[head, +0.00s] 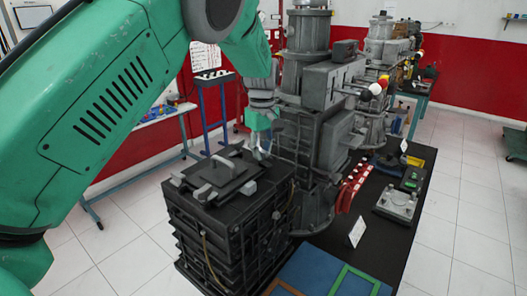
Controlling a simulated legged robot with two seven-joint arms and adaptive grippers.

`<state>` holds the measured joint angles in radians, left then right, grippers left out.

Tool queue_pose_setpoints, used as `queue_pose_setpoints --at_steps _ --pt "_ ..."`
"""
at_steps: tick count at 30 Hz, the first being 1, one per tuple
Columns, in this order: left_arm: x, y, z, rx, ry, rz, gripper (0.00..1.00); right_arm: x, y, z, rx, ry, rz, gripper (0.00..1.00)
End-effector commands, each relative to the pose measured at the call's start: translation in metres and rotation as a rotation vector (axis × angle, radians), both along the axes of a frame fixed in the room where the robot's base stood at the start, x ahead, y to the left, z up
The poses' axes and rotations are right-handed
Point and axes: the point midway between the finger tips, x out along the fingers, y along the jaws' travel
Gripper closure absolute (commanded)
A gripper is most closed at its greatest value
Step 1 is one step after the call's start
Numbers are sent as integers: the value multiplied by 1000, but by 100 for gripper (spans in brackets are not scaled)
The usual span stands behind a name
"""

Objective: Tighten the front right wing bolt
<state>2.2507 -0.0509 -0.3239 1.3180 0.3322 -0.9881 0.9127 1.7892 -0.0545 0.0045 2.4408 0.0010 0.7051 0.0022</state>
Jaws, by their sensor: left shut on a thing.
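A dark ribbed box (222,230) stands on the black table with a flat lid (222,177) on top. Small light grey pieces, which look like wing bolts, sit around the lid, one at its near edge (203,193) and one at its right (248,188). My left arm comes in from the left, and my left gripper (262,150) points down at the far right corner of the lid. It is shut on a small part there that looks like a wing bolt, mostly hidden by the fingers. My right gripper is out of view.
Large grey engine trainers (320,130) stand right behind the box, close to my left gripper. Blue and green frames (335,275) lie in front.

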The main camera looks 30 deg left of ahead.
Motion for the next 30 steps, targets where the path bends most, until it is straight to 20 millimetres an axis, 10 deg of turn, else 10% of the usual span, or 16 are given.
queue_pose_setpoints --at_steps 30 --pt "1 -4 0 -10 1 -752 100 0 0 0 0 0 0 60"
